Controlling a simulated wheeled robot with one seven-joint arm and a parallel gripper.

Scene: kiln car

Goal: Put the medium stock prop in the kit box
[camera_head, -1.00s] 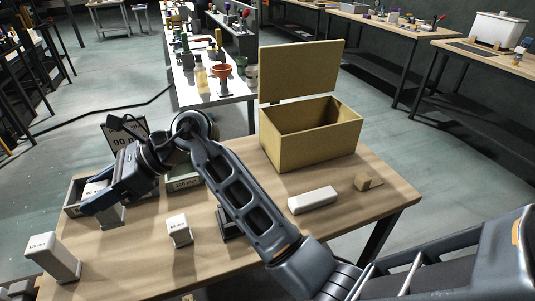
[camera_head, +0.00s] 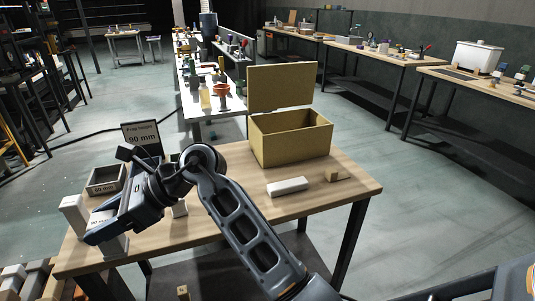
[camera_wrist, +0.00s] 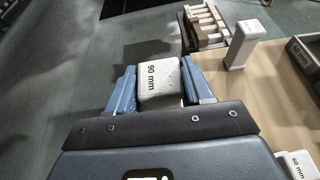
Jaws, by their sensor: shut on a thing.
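The medium prop, a white block marked 90 mm (camera_wrist: 158,72), sits between the fingers of my gripper (camera_wrist: 160,90) in the wrist view. In the head view my gripper (camera_head: 112,228) is at the table's front left, with the prop's pale lower end (camera_head: 115,247) showing beneath. Whether the prop touches the table is unclear. The kit box, apparently the tan box (camera_head: 290,142) with its lid raised, stands empty-looking at the table's back right, well away from my gripper. A sign (camera_head: 142,134) reads "Prop height 90 mm".
A tall white prop (camera_head: 74,214) stands left of my gripper. A small white prop (camera_head: 179,208) stands to its right. A grey tray (camera_head: 105,180) marked 60 mm lies behind. A white bar (camera_head: 287,187) and tan block (camera_head: 332,175) lie before the box.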

